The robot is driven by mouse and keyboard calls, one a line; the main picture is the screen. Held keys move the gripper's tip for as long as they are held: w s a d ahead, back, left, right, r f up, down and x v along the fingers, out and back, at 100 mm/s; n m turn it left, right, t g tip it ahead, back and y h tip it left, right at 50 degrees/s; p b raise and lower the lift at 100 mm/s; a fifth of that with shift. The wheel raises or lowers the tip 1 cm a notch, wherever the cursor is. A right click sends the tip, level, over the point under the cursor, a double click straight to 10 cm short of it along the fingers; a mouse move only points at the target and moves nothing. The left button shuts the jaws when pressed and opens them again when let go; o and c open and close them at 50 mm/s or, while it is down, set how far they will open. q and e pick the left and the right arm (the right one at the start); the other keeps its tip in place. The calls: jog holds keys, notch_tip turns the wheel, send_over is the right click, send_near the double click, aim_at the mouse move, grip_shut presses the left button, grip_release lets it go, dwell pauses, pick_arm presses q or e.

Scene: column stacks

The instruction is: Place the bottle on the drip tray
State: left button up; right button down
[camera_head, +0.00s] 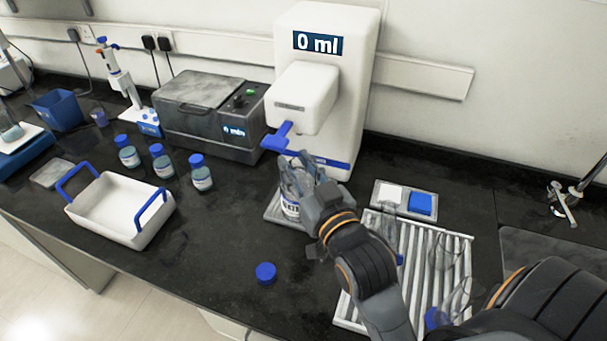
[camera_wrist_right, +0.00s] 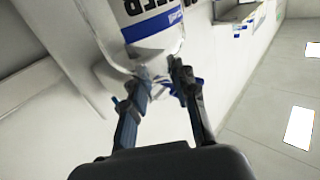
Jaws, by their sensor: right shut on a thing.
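The clear bottle (camera_head: 291,209) has a white label. It is upright at the drip tray (camera_head: 272,214), the flat grey tray at the foot of the white dispenser (camera_head: 345,100). My right gripper (camera_head: 300,170) is shut on the bottle's upper part. In the right wrist view the bottle (camera_wrist_right: 152,22) shows a label with black letters and a blue stripe, and the gripper (camera_wrist_right: 160,76) is closed around its neck. I cannot tell whether the bottle's base touches the tray. The hand hides part of both. My left gripper is not in view.
A ribbed white rack (camera_head: 455,275) with clear glassware lies right of the tray. A blue cap (camera_head: 265,272) lies in front. Several blue-capped bottles (camera_head: 201,176) and a white basket (camera_head: 115,205) stand left. A blue lever (camera_head: 278,137) juts out above the hand.

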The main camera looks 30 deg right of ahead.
jog(key=w+f+b, duration=0.1)
jog(key=b, duration=0.1)
jog(key=w+d+b, duration=0.1)
jog(key=b, duration=0.1)
jog(key=shift+w+d+f, duration=0.1)
jog(key=shift+w+f, duration=0.1)
jog(key=shift+f, duration=0.2)
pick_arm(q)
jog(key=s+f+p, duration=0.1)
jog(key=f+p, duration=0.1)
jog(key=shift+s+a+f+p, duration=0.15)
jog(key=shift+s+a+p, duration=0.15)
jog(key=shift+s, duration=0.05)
pick_arm(e)
jog(key=w+d+f, duration=0.5)
jog(key=w+f, duration=0.4)
jog(key=f, duration=0.2)
jog(key=shift+d, duration=0.1)
jog(key=shift+f, duration=0.1)
jog(key=c, duration=1)
grip_release()
jog(key=shift+c, duration=0.2)
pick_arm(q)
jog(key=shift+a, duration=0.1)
